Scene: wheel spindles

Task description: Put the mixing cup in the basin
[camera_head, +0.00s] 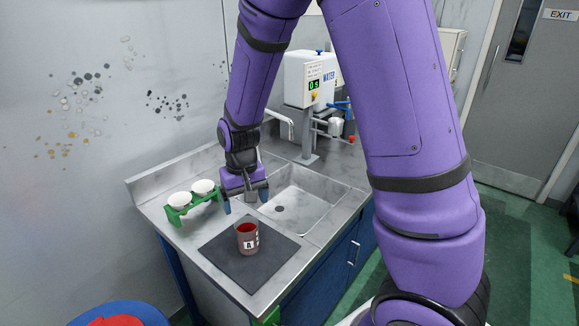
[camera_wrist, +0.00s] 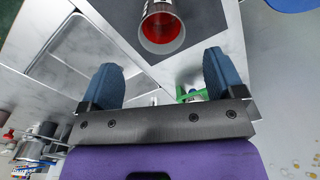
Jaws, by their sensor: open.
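The basin (camera_head: 306,196) is a steel sink with a drain, sunk in the counter to the right of the mat. My gripper (camera_head: 246,202) is above the counter between the green rack and the basin, behind the cup. Its blue fingers (camera_wrist: 162,75) are apart with nothing between them.
A green rack (camera_head: 178,219) with two white rounded items stands left of my gripper. A tap (camera_head: 281,119) reaches over the back of the basin. A white water tank (camera_head: 308,78) with a display stands behind.

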